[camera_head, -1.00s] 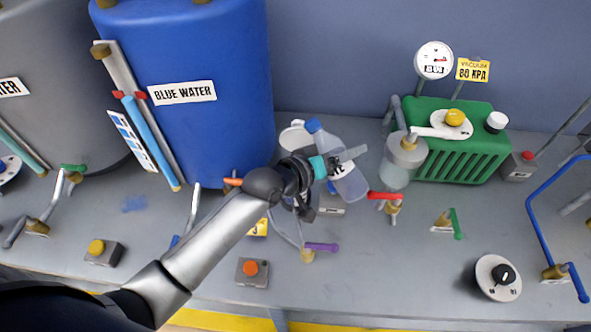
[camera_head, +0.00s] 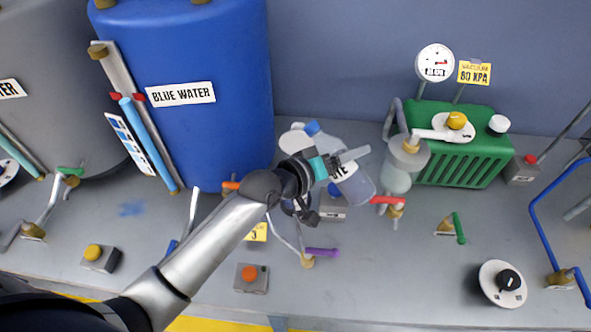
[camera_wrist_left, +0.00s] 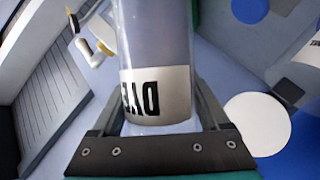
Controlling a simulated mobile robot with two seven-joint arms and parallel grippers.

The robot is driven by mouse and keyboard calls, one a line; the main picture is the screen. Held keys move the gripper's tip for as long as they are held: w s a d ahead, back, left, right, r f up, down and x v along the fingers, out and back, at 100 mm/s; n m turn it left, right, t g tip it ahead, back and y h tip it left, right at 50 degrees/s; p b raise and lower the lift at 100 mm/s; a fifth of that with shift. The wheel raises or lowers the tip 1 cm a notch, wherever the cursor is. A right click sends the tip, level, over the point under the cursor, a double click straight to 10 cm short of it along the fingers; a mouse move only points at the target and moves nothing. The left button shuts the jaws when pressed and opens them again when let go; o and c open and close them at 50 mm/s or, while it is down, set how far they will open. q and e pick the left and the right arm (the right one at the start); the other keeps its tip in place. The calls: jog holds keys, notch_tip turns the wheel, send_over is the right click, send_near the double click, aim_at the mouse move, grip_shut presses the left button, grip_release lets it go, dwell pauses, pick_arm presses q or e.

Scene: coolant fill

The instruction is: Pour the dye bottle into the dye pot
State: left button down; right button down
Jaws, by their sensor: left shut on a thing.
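My left gripper (camera_head: 338,163) is shut around the clear dye bottle (camera_head: 360,188), which is tilted. A pale round vessel (camera_head: 292,140), perhaps the dye pot, is partly hidden behind the gripper. I cannot tell whether any liquid flows. My right gripper is out of view.
The blue water tank (camera_head: 225,130) stands close left of the gripper. A glass jar (camera_head: 397,178) with a red-handled valve (camera_head: 388,200) and the green vacuum pump (camera_head: 480,150) stand to the right. A purple-handled valve (camera_head: 322,252) is in front.

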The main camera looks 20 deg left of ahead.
pick_arm(q)
jog(key=shift+d+r+n+h+b, duration=0.3)
jog(key=shift+r+n, duration=0.1)
jog(key=shift+r, duration=0.1)
dwell(0.3)
jog(key=shift+s+d+n+h+b, duration=0.25)
jog(key=shift+n+h+b, duration=0.25)
jog(key=shift+b, duration=0.75)
dwell(0.7)
jog(key=shift+d+f+n+b, duration=0.15)
jog(key=shift+f+n+b, duration=0.55)
jog(key=shift+b, duration=0.8)
dwell(1.6)
